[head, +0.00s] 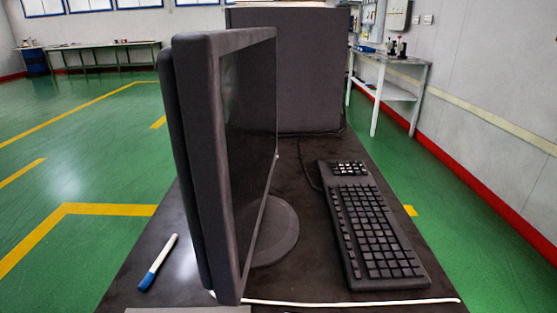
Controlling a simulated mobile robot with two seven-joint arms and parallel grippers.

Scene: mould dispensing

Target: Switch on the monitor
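The monitor (245,150) is dark grey and stands upright on a round base (275,238) on the dark table. It is seen nearly from its edge, with the screen turned to the right. The visible part of the screen is dark. A small light spot (276,156) shows at the lower far corner of its frame; I cannot tell what it is. Most of the monitor's back is hidden. Neither of my grippers shows in the head view.
A black keyboard (375,229) lies right of the monitor. A marker with a blue end (157,262) lies left of it. A large dark box (300,70) stands behind. A white cable (350,303) runs along the near edge. The table (318,270) is bare between base and keyboard.

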